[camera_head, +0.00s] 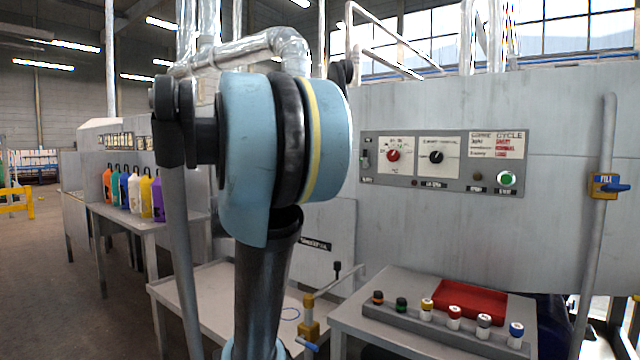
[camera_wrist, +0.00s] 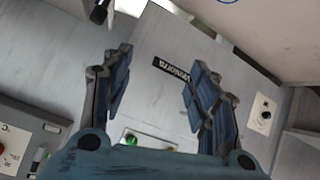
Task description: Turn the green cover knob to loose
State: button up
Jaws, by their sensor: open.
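In the wrist view, a small green knob-like round part (camera_wrist: 130,140) shows on a pale plate low in the picture, just above my blue gripper body. It is partly cut off from sight, so its turn position cannot be read. My gripper (camera_wrist: 160,75) is open, its two dark fingers wide apart with nothing between them. The green part lies between the finger bases in the picture, with no contact visible. In the head view my arm fills the middle and hides this area; the gripper does not show there.
A grey control panel (camera_head: 455,160) with a red knob (camera_head: 393,155), black knob (camera_head: 437,157) and green button (camera_head: 506,178) is on the wall. A rack (camera_head: 450,337) of coloured-top cylinders stands by a red tray (camera_head: 470,299). Bottles (camera_head: 146,197) line a left table.

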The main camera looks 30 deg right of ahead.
jog(key=w+d+r+m+t+h, duration=0.2)
jog(key=w+d+r+m+h, duration=0.45)
jog(key=w+d+r, duration=0.95)
jog(key=w+r+x, duration=0.1)
jog(key=x, duration=1.5)
jog(key=shift+w+r+h, duration=0.25)
jog(key=shift+w+h, duration=0.1)
jog(key=shift+n, duration=0.25)
jog(key=shift+t, duration=0.3)
jog(key=c, duration=1.1)
